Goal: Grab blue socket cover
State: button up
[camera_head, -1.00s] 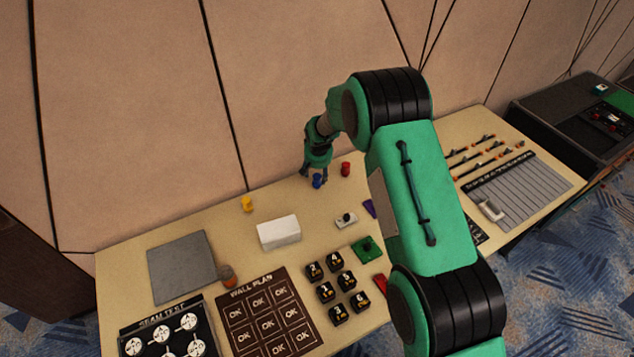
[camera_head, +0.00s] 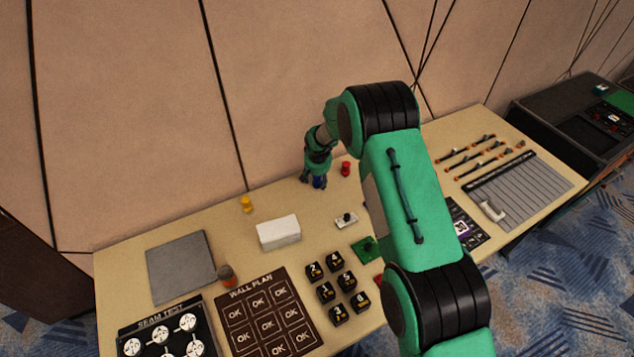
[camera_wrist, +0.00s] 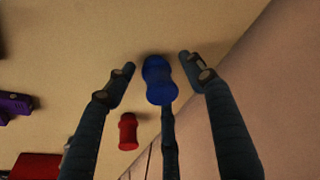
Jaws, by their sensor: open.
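The blue socket cover (camera_wrist: 159,82) is a small blue cylinder standing on the table near its back edge. In the wrist view it lies between the spread fingers of my gripper (camera_wrist: 157,75), with a gap visible on each side. In the head view my gripper (camera_head: 314,182) points down around the blue socket cover (camera_head: 319,183), and its fingers partly hide it. My gripper is open and holds nothing.
A red cylinder (camera_head: 346,169) stands close by on the right and also shows in the wrist view (camera_wrist: 128,131). A white block (camera_head: 279,232) lies in front. The wall (camera_head: 270,100) rises behind the table.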

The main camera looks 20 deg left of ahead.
jog(key=shift+c, duration=0.5)
jog(key=c, duration=0.7)
jog(key=shift+c, duration=0.2)
jog(key=shift+r, duration=0.15)
jog(key=shift+r+p, duration=0.3)
jog(key=shift+r, duration=1.2)
jog(key=shift+s+d+r, duration=0.15)
jog(key=shift+s+r, duration=0.05)
jog(key=shift+s, duration=0.05)
jog(key=s+d, duration=0.2)
jog(key=s, duration=0.2)
jog(key=s+d+r, duration=0.1)
jog(key=s+d, duration=0.2)
jog(key=s, duration=0.2)
jog(key=s+d+p, duration=0.1)
jog(key=s+d, duration=0.1)
jog(key=s, duration=0.2)
jog(key=shift+s+d+r, duration=0.2)
jog(key=shift+d, duration=0.05)
